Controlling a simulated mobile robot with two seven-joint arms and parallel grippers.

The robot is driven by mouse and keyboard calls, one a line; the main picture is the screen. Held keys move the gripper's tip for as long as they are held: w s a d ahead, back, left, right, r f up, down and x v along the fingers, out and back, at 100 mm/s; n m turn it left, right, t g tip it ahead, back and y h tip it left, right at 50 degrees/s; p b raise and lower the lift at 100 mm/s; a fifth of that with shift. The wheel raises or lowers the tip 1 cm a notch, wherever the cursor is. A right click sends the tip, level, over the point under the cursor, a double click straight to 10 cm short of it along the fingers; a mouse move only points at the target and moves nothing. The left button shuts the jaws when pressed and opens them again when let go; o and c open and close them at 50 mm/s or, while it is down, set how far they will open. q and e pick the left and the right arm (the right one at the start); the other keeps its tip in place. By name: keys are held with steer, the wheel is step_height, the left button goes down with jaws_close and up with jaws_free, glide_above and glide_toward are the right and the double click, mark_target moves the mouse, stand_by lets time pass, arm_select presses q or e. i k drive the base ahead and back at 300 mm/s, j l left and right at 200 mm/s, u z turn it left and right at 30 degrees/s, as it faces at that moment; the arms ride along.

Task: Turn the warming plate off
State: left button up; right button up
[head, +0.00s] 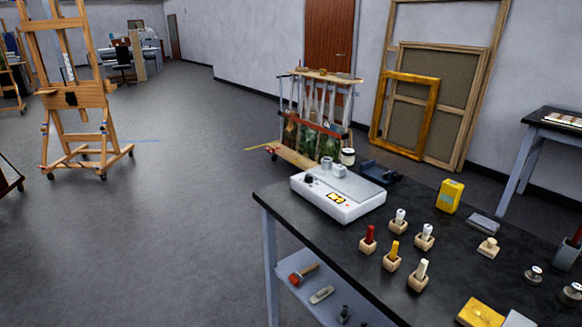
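The warming plate (350,203) is a white, box-shaped device at the far left corner of the black-topped table. A black knob (309,179) is on the left of its sloped front panel. A lit orange-yellow display (335,198) is to the right of the knob; its reading is too small to make out. Small grey-white pieces (339,170) and a jar with a pale lid (347,157) are at or just behind its top. Neither of my grippers shows in the head view.
The black table (330,235) also holds several coloured sticks in wooden blocks (392,262), a yellow container (450,196) and small metal weights. A lower shelf (300,290) holds tools. A wheeled rack (312,120) stands behind. The floor on the left is open, with an easel (75,95) beyond.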

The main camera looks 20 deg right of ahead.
mark_target(308, 177)
steer(key=i+j, duration=0.65)
steer(key=i, duration=0.25)
steer(key=i+j+z, duration=0.45)
steer(key=i+j, duration=0.15)
